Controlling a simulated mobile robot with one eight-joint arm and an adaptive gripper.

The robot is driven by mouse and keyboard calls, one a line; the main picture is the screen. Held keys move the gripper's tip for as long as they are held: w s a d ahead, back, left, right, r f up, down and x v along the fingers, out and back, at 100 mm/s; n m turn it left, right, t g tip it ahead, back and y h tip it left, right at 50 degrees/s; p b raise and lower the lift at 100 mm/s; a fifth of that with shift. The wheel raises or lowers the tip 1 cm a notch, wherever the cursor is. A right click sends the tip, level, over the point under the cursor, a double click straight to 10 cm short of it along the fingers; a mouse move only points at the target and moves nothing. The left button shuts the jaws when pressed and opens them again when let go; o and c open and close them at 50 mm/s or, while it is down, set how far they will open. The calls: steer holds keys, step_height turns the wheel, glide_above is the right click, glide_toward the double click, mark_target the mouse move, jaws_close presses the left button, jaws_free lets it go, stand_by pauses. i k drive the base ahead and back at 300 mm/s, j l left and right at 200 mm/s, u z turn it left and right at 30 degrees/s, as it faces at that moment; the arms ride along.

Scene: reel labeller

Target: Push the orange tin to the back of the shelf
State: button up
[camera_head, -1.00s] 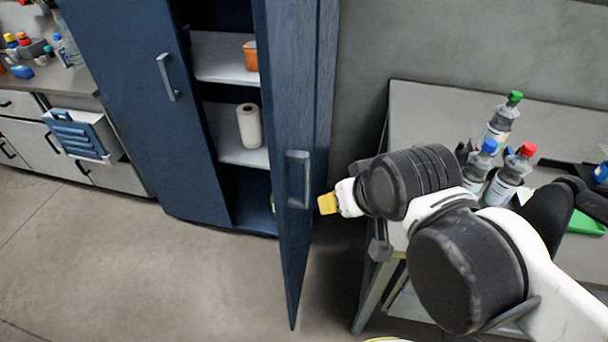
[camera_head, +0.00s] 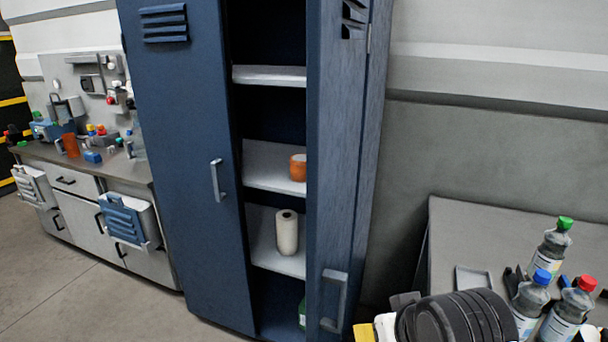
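The orange tin (camera_head: 298,167) stands on a white middle shelf (camera_head: 262,172) inside the blue cabinet. It is near the shelf's right side, and the open right door (camera_head: 335,150) partly hides it. Its distance from the back of the shelf is hard to judge. My gripper (camera_head: 364,333) shows only as a yellow tip at the bottom edge, right of the door and outside the cabinet. It is well below the tin and not touching it. Most of it is cut off or hidden, so I cannot tell whether it is open or shut.
A white roll (camera_head: 287,232) stands on the shelf below, and a green item (camera_head: 302,314) is at the cabinet bottom. The left door (camera_head: 180,150) looks closed. A grey table (camera_head: 490,235) with bottles (camera_head: 550,250) is at right. A workbench (camera_head: 75,170) is at left.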

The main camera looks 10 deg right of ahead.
mark_target(298, 162)
steer(key=j+z, duration=0.25)
steer(key=j, duration=0.45)
steer(key=j+z, duration=0.3)
steer(key=j, duration=0.45)
steer(key=i+j+z, duration=0.45)
steer(key=j, duration=0.15)
steer(key=i+j+z, duration=0.25)
steer(key=j+z, duration=0.2)
steer(key=j, duration=0.25)
steer(key=i+j+z, duration=0.25)
steer(key=j, duration=0.15)
steer(key=j+z, duration=0.2)
steer(key=j, duration=0.2)
steer(key=j+z, duration=0.25)
steer(key=j, duration=0.15)
